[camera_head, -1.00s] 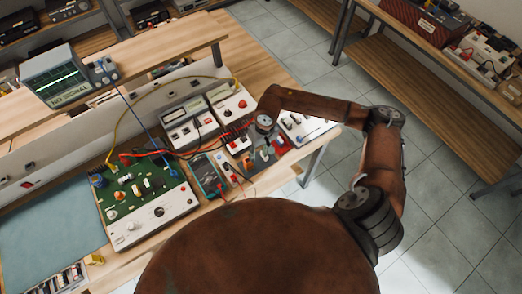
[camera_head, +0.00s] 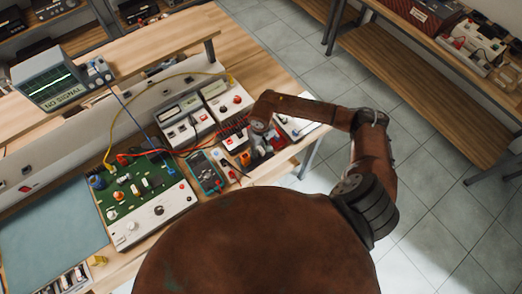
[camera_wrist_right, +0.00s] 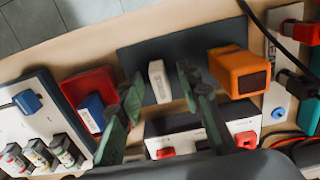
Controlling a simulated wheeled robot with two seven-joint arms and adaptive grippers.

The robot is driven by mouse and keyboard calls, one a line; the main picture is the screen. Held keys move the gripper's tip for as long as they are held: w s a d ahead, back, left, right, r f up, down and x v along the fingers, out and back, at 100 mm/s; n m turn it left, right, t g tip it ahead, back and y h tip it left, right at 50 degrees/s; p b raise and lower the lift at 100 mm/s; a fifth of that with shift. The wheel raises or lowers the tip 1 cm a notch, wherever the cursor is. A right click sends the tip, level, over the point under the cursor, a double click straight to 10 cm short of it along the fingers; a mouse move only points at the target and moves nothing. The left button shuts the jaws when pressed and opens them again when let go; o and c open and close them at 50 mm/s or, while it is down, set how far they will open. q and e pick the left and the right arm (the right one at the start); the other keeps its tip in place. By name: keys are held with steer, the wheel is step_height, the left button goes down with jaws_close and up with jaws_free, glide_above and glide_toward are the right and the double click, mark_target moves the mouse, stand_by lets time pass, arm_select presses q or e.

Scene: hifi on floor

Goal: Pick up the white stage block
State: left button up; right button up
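The white stage block (camera_wrist_right: 160,82) stands on a dark tray (camera_wrist_right: 137,55) in the right wrist view. My right gripper (camera_wrist_right: 163,100) is open, with one green finger on each side of the block and gaps visible between. In the head view my right wrist (camera_head: 259,127) is over the bench's right end, and it hides its fingers and the white block. My left gripper is in neither view.
An orange block (camera_wrist_right: 240,72) stands close to the right finger. A blue block (camera_wrist_right: 92,112) in a red holder (camera_wrist_right: 82,84) is left of the left finger. A white device (camera_wrist_right: 210,126) with red connectors lies near the fingers. Cables cross the right side.

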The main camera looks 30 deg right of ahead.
steer(key=shift+c, duration=0.2)
steer(key=shift+c, duration=0.8)
jaws_close()
steer(key=shift+r, duration=0.2)
